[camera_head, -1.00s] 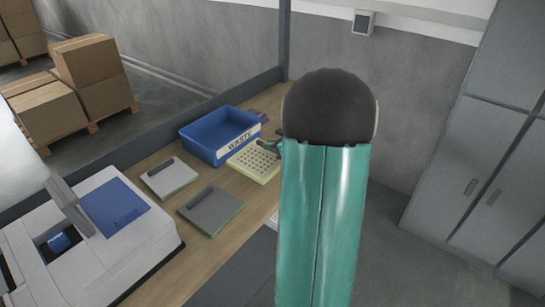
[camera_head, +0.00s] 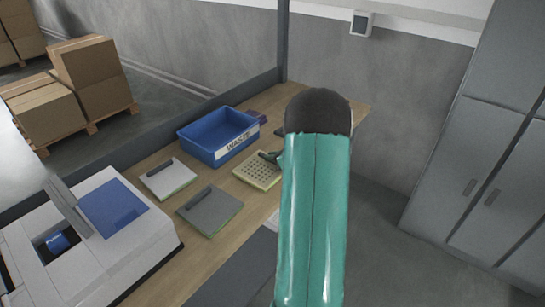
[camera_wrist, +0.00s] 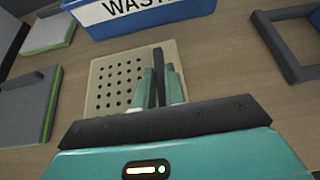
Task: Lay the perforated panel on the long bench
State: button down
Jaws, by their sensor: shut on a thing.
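The perforated panel (camera_head: 255,175) is a cream square plate with rows of dark holes. It lies flat at the wooden bench (camera_head: 164,228), just in front of the blue waste bin. In the wrist view the panel (camera_wrist: 104,76) is below my fingers, with a dark upright bar between them. My gripper (camera_head: 270,157) is shut on this bar at the panel's right side; it also shows in the wrist view (camera_wrist: 161,82). My teal arm hides the bench to the right. I cannot tell whether the panel touches the bench top.
The blue bin (camera_head: 190,142) marked WASTE stands behind the panel. A white-topped plate (camera_head: 170,181) and a grey plate (camera_head: 212,212) lie to the left. A white machine (camera_head: 125,250) stands front left. In the wrist view a dark frame (camera_wrist: 262,35) lies right of the panel.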

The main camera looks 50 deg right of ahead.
jog(key=shift+f, duration=0.1)
jog(key=c, duration=1.5)
grip_release()
jog(key=shift+o, duration=0.2)
